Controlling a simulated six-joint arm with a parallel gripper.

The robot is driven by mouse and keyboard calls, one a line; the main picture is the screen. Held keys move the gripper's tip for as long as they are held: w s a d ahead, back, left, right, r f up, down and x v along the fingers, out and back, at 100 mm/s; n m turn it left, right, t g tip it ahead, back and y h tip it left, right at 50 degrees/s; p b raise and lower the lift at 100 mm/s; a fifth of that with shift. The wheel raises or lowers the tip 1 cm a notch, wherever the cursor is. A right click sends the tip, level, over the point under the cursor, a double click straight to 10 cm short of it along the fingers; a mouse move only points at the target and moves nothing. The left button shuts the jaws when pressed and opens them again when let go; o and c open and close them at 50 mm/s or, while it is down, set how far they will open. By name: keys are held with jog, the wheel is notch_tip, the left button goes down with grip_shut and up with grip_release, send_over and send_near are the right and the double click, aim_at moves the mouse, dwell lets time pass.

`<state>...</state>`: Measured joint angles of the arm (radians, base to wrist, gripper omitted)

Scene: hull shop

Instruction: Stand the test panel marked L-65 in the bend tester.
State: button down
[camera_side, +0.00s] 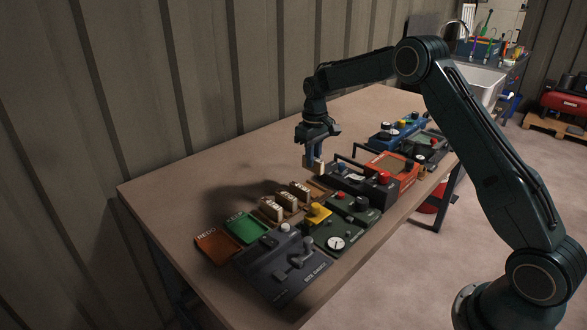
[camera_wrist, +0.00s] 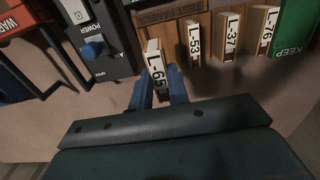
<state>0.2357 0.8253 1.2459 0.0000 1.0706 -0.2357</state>
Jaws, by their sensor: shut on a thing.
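My gripper (camera_side: 314,152) is shut on the test panel L-65 (camera_wrist: 157,66), a light block with a white label. The wrist view shows L-65 upright between the two blue fingers. In the side view the panel (camera_side: 319,167) hangs below my gripper, over the back edge of the row of devices. Panels L-53 (camera_wrist: 193,46), L-37 (camera_wrist: 226,33) and L-76 (camera_wrist: 262,32) stand in the wooden rack marked TEST PANELS (camera_wrist: 172,7). I cannot read a bend tester label in either view.
A dark device with a POWER switch (camera_wrist: 99,33) stands beside the rack. An orange device (camera_side: 392,166) and a blue device (camera_side: 393,131) lie farther right. A green KEEP tray (camera_side: 246,229), an orange REDO tray (camera_side: 216,245) and a grey gauge (camera_side: 270,266) are left. The table's back is clear.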

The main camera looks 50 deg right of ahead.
jog(key=s+a+g, duration=0.1)
jog(key=s+a, duration=0.2)
jog(key=s, duration=0.5)
jog(key=s+a+r+g, duration=0.1)
jog(key=s+a, duration=0.2)
jog(key=s, duration=0.4)
jog(key=shift+s+a+r, duration=0.15)
jog(key=shift+s+a, duration=0.1)
jog(key=shift+s, duration=0.15)
jog(key=shift+f, duration=3.25)
jog(key=shift+f, duration=0.5)
jog(key=c, duration=1.3)
grip_release()
jog(key=shift+o, duration=0.2)
jog(key=shift+w+r, duration=0.1)
jog(key=shift+r, duration=0.05)
